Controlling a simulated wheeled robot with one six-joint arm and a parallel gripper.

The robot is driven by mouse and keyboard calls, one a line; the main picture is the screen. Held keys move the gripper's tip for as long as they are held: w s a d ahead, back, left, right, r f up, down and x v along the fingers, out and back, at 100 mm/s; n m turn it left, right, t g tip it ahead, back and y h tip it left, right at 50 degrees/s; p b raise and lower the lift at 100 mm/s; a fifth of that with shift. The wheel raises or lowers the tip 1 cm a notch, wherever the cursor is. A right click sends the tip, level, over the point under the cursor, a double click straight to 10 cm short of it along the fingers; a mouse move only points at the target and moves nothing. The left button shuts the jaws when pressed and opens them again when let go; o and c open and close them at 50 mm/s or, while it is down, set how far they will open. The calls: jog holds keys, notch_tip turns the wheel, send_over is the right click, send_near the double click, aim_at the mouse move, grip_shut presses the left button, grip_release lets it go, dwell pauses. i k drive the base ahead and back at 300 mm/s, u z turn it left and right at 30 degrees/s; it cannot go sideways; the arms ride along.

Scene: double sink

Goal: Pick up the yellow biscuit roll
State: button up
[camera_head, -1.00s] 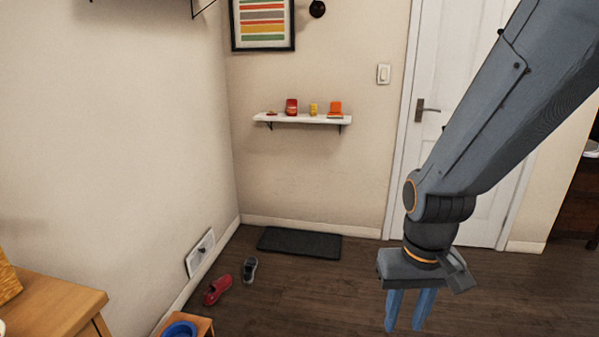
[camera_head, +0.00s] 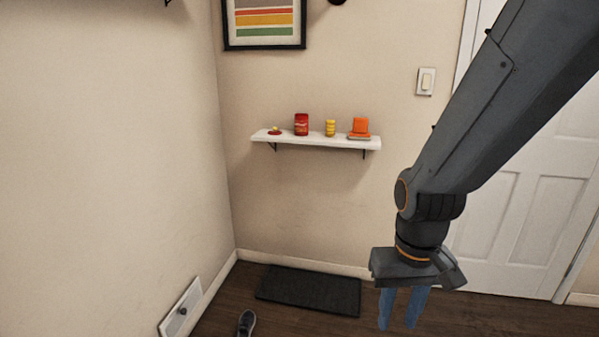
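The yellow biscuit roll (camera_head: 330,128) is a small yellow upright cylinder on the white wall shelf (camera_head: 290,140). It stands between a red container (camera_head: 301,124) on its left and an orange object (camera_head: 360,127) on its right. My gripper (camera_head: 398,322) points down at the lower right, well below the shelf and closer to me. Its two blue fingers are apart with nothing between them.
A small red item (camera_head: 274,132) lies at the shelf's left end. A framed striped picture (camera_head: 264,22) hangs above. A dark mat (camera_head: 309,290) and a shoe (camera_head: 246,323) lie on the floor below. A white door (camera_head: 535,200) is at right.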

aim_at(331, 129)
jog(key=z, duration=0.35)
jog(key=i, duration=0.65)
jog(key=z, duration=0.7)
jog(key=i, duration=0.7)
jog(key=u, duration=0.45)
jog(key=i, duration=0.75)
jog(key=u, duration=0.65)
